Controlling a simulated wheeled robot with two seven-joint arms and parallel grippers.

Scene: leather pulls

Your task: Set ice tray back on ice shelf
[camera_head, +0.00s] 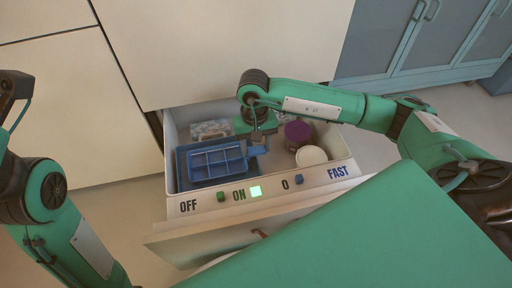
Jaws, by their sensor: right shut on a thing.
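The blue ice tray (217,164), with several compartments, is inside the open drawer at its left side. A darker blue ice shelf (184,176) shows around and under it; I cannot tell whether the tray rests fully on it. My right gripper (259,142) reaches down from above at the tray's right end and is shut on the tray there. The fingertips are small and partly hidden by the wrist. My left arm shows at the left edge, but its gripper is not in view.
The pulled-out drawer (345,164) also holds a purple-lidded jar (297,131), a round white tub (311,156) and a pale packet (211,129) at the back.

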